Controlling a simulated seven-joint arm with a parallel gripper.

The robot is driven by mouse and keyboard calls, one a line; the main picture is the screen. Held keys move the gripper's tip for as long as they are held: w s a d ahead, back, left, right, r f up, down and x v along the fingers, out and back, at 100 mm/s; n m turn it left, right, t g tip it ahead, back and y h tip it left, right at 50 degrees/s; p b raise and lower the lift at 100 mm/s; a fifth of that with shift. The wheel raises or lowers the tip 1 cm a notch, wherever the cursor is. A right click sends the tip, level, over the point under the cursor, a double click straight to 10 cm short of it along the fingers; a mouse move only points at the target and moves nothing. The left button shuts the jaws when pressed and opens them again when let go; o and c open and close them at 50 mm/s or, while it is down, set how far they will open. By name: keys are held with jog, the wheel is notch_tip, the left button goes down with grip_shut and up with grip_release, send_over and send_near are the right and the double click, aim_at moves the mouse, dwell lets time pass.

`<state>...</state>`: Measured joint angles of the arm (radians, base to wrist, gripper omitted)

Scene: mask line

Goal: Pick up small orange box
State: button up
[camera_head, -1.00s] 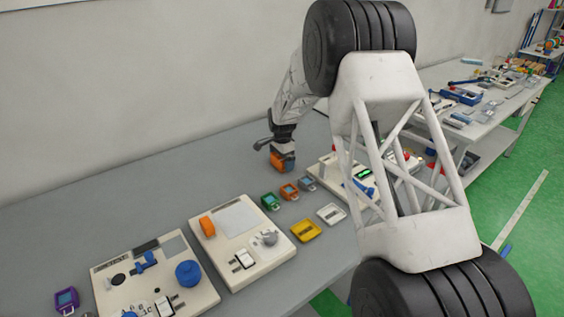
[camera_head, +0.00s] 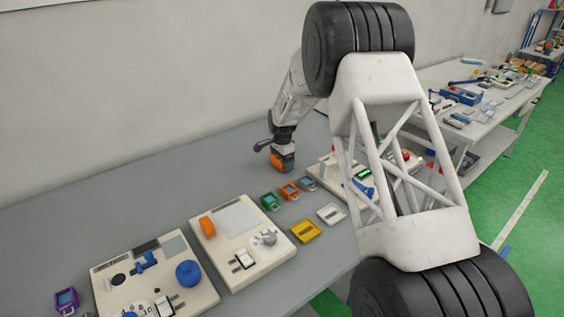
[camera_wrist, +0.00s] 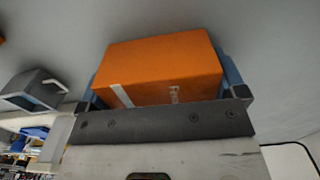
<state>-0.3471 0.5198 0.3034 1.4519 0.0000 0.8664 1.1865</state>
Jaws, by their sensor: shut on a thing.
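The orange box (camera_head: 282,162) is at my gripper's end near the back of the grey table. In the wrist view the orange box (camera_wrist: 160,68) fills the space between the jaws, with a pale strip and small white marking on its near face. My gripper (camera_head: 280,152) is shut on it, with a blue-grey finger (camera_wrist: 232,76) visible at its right side. Whether the box's underside touches the table cannot be told.
Small green (camera_head: 270,201), orange (camera_head: 289,191) and grey (camera_head: 307,183) holders stand in front of the gripper. A yellow tray (camera_head: 306,231) and white tray (camera_head: 331,214) lie nearer. Two panels (camera_head: 155,275) (camera_head: 241,230) stand left. The back left table is clear.

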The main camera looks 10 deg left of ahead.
jog(key=shift+r, duration=5)
